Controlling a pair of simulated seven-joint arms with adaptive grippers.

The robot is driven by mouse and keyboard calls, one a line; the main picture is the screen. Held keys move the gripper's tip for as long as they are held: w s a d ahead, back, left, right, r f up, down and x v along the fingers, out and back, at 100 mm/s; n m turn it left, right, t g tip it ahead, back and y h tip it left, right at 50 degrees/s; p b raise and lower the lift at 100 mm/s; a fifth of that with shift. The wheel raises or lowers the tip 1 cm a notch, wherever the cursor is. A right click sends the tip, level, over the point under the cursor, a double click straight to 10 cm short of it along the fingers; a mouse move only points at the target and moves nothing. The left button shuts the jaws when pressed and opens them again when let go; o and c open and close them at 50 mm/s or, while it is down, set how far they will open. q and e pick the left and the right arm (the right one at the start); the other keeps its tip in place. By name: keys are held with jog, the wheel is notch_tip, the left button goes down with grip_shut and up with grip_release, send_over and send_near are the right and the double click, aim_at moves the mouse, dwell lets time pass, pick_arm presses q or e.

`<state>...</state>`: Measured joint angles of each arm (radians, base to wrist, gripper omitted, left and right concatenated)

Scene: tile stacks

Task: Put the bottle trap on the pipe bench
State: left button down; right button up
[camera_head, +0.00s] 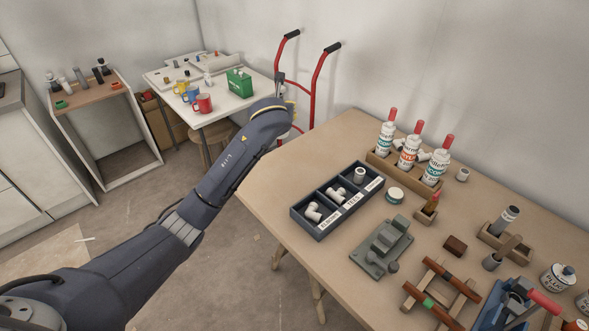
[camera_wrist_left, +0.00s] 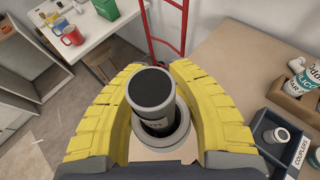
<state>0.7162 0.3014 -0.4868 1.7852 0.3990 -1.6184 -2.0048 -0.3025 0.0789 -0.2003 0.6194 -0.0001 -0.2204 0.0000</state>
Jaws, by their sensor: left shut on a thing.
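My left gripper (camera_wrist_left: 156,82) is shut on a grey cylindrical piece with a black top, which I take for the bottle trap (camera_wrist_left: 152,90). Its yellow fingers press on both sides, and a pale grey collar shows around the lower part. Its lower end is hidden. In the head view my left arm largely hides the gripper and the piece, beside the left end of the wooden workbench (camera_head: 278,190), which bears pipe fittings and seems to be the pipe bench. In the wrist view its top (camera_wrist_left: 222,75) lies to the right. My right gripper is not in view.
A dark tray (camera_head: 318,232) of fittings stands near the workbench's front edge, with bottles in a wooden rack (camera_head: 378,164) behind. A grey-green tool (camera_head: 380,250) is to the right. The bench's left end is bare. A red hand truck (camera_head: 316,85) and white table (camera_head: 222,108) stand beyond.

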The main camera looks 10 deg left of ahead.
pick_arm(q)
jog(key=shift+w+r, duration=0.1)
jog(key=shift+w, duration=0.25)
jog(key=shift+w+a+f, duration=0.1)
jog(key=shift+w+f, duration=0.05)
jog(key=shift+f, duration=0.15)
notch_tip(320, 180, down, 19)
jog(key=shift+f, duration=0.1)
dwell(0.4)
jog(key=c, duration=1.2)
grip_release()
jog(key=v, duration=1.2)
